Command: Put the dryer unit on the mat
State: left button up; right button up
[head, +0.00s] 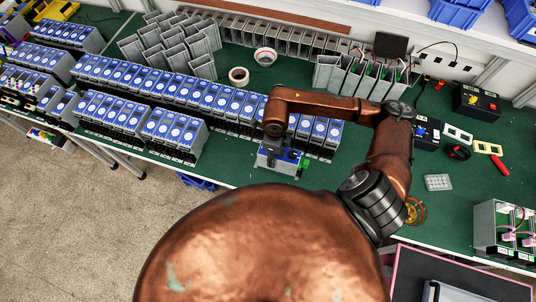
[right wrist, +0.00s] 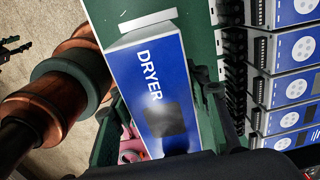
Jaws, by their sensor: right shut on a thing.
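The dryer unit (right wrist: 150,85) is a white box with a blue face, the word DRYER and a dark square panel. It also shows in the head view (head: 286,158), at the front edge of the green bench. My right gripper (head: 272,146) is shut on it, with one finger on each side in the right wrist view (right wrist: 158,122). The head view does not clearly show whether the unit touches the bench. I cannot pick out a separate mat with certainty. My left gripper is not recognisable in either view.
Rows of blue-faced units (head: 160,85) fill the bench left of and behind the dryer unit. Grey empty housings (head: 175,40) stand farther back. A tape roll (head: 239,75) lies between. A keypad-like piece (head: 438,182) lies on the right.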

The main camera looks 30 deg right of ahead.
jog(key=w+f, duration=0.2)
jog(key=w+f+p, duration=0.1)
jog(key=f, duration=0.1)
jog(key=shift+w+f, duration=0.35)
jog(key=shift+f, duration=0.05)
jog(key=shift+w+f, duration=0.3)
jog(key=shift+f, duration=0.1)
notch_tip(320, 180, down, 3)
jog(key=shift+p, duration=0.3)
pick_arm(q)
jog(key=shift+w+r, duration=0.1)
jog(key=shift+r, duration=0.85)
pick_arm(e)
jog(key=shift+f, duration=0.1)
jog(key=shift+f, duration=0.1)
pick_arm(q)
jog(key=shift+f, duration=0.1)
pick_arm(e)
jog(key=o, duration=1.5)
jog(key=shift+c, duration=0.2)
pick_arm(q)
jog(key=shift+w, duration=0.1)
